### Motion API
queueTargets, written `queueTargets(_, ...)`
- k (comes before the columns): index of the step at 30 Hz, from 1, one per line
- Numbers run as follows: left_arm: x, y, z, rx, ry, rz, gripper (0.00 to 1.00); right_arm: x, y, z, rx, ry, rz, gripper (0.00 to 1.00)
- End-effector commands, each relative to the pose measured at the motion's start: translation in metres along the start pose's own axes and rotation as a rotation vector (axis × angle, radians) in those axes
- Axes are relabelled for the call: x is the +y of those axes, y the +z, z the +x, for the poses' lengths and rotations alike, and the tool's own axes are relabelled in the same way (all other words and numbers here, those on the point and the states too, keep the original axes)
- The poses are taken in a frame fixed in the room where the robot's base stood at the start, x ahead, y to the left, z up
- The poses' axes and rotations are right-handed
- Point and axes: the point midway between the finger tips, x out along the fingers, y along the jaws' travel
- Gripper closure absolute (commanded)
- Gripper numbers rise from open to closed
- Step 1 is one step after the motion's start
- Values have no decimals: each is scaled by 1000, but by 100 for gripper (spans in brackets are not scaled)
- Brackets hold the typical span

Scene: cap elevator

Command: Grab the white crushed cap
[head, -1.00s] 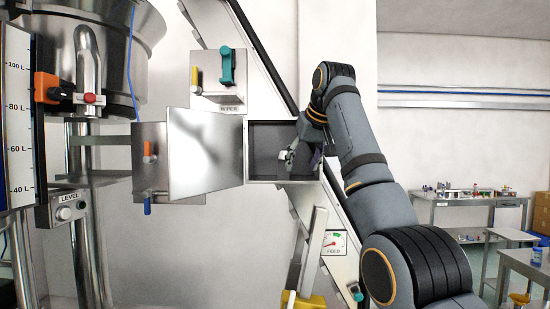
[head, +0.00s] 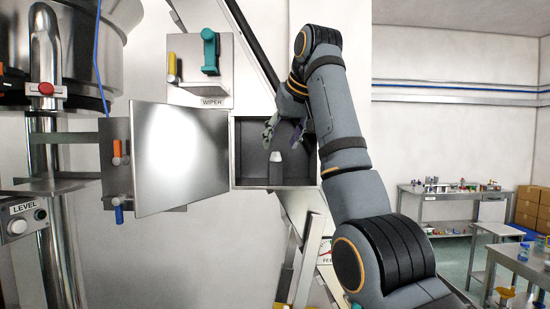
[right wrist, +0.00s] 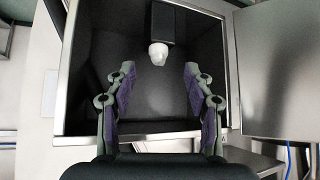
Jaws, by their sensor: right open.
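The white crushed cap (head: 276,156) is inside the open metal box, at the end of a dark block (head: 275,170). It also shows in the right wrist view as a small white cap (right wrist: 158,54) against the dark block (right wrist: 163,22). My right gripper (head: 286,130) is open at the box mouth, above the cap in the head view. In the right wrist view its two fingers (right wrist: 159,72) are spread, with the cap just beyond the tips, between their lines. Nothing is between the fingers. My left gripper is not in view.
The box (head: 234,160) has metal rims close around my right gripper. Its door (head: 180,165) stands open to the left. A wiper panel (head: 200,85) with yellow and teal handles is above. A slanted conveyor housing passes behind the box.

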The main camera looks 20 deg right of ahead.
Motion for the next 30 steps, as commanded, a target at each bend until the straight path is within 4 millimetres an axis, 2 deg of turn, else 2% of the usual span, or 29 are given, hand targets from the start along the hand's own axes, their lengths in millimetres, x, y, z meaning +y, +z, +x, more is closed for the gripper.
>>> queueTargets(1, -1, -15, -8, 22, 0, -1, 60, 1, -3, 6, -4, 0, 1, 47)
queueTargets(3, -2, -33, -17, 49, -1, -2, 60, 2, -5, 18, -5, 0, 1, 47)
queueTargets(6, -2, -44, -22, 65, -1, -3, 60, 3, -4, 35, -3, 0, 0, 47)
queueTargets(9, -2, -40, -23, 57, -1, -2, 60, 3, -3, 44, -2, 0, 0, 47)
queueTargets(15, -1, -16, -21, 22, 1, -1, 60, 3, -2, 45, 0, 0, 0, 47)
queueTargets(18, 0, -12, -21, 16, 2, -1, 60, 3, -2, 45, 0, 0, 0, 59)
queueTargets(24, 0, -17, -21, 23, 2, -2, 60, 3, -2, 45, -1, 0, 0, 86)
queueTargets(30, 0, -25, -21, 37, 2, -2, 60, 3, -2, 45, -1, 0, 0, 88)
